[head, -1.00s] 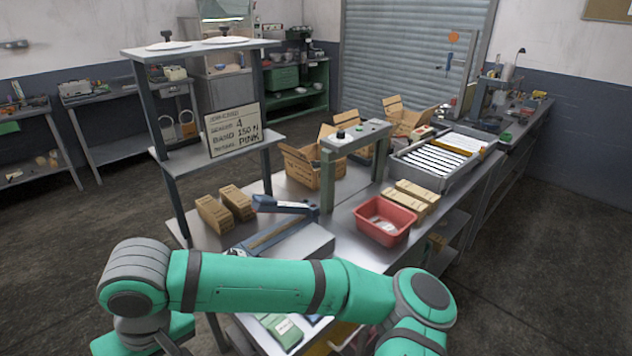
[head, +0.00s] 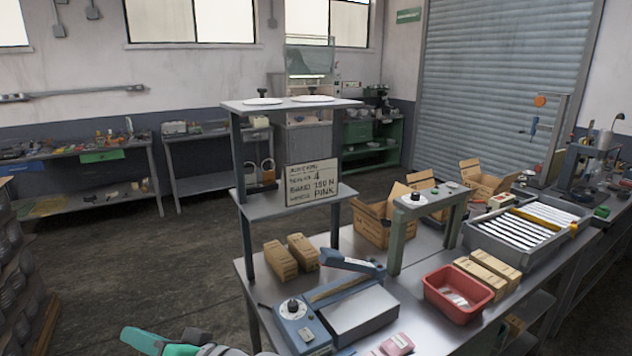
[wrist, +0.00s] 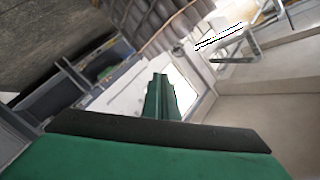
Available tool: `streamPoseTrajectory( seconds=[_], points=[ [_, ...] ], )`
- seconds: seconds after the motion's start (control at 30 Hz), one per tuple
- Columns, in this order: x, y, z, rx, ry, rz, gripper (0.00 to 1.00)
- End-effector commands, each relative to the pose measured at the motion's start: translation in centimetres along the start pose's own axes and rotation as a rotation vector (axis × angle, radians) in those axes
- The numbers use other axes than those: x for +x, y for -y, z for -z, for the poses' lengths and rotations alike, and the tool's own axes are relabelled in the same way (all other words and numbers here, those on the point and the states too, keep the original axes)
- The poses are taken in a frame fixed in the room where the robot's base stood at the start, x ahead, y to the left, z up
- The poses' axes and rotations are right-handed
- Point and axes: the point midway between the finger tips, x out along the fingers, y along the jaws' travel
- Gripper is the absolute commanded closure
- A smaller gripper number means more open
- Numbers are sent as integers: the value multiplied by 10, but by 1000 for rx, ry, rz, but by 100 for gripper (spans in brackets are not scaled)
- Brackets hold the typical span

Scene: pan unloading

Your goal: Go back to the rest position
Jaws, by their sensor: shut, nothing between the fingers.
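My gripper (wrist: 160,92) shows in the wrist view as green fingers closed together, with nothing held between them. The wrist view is tilted and looks past the fingers at grey and white surfaces I cannot name for sure. In the head view only a small green and grey part of my arm shows at the bottom edge, left of the bench. I cannot make out the fingers there.
The metal bench (head: 425,325) carries a blue sealing device (head: 300,328), a red bin (head: 458,295), brown boxes (head: 488,272), a roller tray (head: 525,232) and a shelf stand (head: 245,195) with a sign (head: 312,178). The floor (head: 150,260) to the left is open.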

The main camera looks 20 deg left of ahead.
Motion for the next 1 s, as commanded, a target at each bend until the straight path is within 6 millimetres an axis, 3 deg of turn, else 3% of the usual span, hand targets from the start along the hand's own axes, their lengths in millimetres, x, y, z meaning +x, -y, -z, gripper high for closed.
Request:
streamPoseTrajectory(
  seconds=[0.27, 0.5, 0.77, 1.0],
  points=[
    [-28, -35, 31, 69, -328, 17, 100],
    [-70, -85, 35, 110, -586, -64, 100],
    [-126, -145, 6, 133, -811, -240, 100],
    [-183, -193, -49, 122, -947, -469, 100]
  ],
)
